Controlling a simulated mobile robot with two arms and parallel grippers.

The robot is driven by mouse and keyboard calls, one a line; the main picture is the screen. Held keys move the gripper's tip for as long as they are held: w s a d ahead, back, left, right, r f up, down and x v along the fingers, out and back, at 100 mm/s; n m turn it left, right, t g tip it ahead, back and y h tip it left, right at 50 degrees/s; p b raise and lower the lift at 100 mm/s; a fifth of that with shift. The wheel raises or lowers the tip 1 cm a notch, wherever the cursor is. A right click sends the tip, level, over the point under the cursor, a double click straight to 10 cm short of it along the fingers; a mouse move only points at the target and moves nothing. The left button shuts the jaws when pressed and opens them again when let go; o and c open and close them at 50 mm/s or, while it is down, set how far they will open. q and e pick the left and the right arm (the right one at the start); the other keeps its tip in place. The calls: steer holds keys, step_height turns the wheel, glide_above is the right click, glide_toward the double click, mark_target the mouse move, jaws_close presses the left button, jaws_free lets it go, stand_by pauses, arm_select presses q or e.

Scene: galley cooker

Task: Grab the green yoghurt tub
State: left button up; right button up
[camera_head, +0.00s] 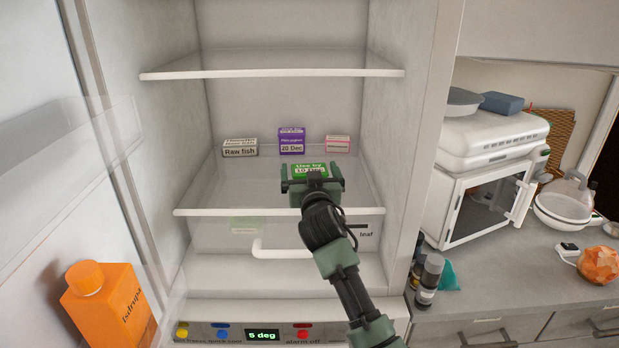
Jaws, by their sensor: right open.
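The green yoghurt tub (308,166) stands on the lower glass shelf inside the open fridge. Its top label, with the words "Use by" and a date, shows above my right gripper (312,182). The gripper is open, with its jaws at the near side of the tub, and it hides the tub's lower part. I cannot tell whether the jaws touch the tub. My left gripper is not in view.
A purple box (291,141), a "Raw fish" box (240,148) and a small white-and-pink box (338,144) stand behind on the shelf. The upper glass shelf (270,73) is empty. An orange carton (106,310) stands at the left.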

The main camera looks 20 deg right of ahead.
steer(key=shift+w, duration=0.25)
steer(key=c, duration=1.7)
